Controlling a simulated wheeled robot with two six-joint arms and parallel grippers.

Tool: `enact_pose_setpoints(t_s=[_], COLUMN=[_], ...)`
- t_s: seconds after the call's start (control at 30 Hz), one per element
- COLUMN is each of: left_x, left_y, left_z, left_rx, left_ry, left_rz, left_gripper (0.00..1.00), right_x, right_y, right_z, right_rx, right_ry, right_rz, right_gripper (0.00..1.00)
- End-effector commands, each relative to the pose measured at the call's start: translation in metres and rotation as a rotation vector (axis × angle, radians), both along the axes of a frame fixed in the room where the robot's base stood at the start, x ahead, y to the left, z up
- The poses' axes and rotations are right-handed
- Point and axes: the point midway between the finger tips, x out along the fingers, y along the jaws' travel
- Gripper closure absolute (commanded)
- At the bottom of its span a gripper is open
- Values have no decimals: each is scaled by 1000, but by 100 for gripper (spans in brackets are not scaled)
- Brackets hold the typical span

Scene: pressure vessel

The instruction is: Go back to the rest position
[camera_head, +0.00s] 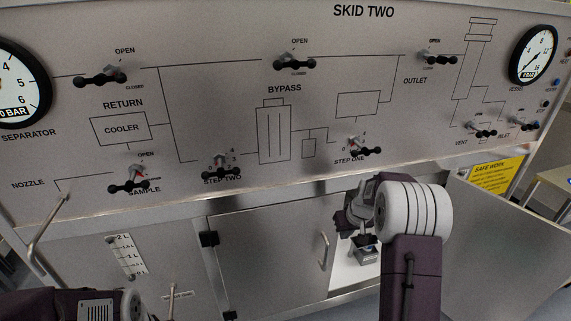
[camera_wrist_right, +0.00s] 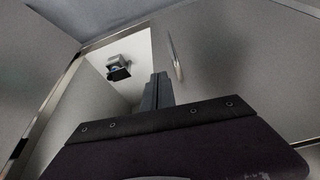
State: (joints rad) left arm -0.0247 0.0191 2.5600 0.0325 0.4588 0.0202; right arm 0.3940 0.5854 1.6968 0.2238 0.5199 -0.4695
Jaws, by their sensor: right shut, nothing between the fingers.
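My right arm (camera_head: 411,230) comes in at the lower right of the head view, bent in front of the panel's lower edge. Its gripper (camera_wrist_right: 157,88) shows in the wrist view with the fingers together and nothing between them. The gripper points toward an open cabinet bay. In the head view the right wrist partly hides the gripper. Part of my left arm (camera_head: 60,305) shows at the bottom left corner of the head view; its gripper is out of view.
The skid panel (camera_head: 225,100) with several valve handles stands above. A cabinet door (camera_head: 265,250) with a handle (camera_head: 324,251) is left of the bay. A small dark-and-grey device (camera_wrist_right: 118,68) is in the bay. A yellow sign (camera_head: 495,175) is at right.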

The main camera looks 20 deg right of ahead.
Motion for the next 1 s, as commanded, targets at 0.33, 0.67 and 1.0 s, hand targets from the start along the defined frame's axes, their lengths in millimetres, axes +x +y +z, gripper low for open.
enact_pose_setpoints(t_s=[0.33, 0.67, 1.0], left_x=[0, 0, 0], left_y=[0, 0, 0], left_z=[93, 116, 116], left_rx=[0, 0, 0], left_ry=[-1, 0, 0], left_rz=[0, 0, 0], left_gripper=[100, 100, 100], right_x=[-40, -228, -228], right_y=[129, 170, 169], right_z=[145, 112, 111], right_rx=[-27, 14, 29], right_ry=[-19, 261, 263], right_rz=[261, 158, 78], right_gripper=[100, 100, 100])
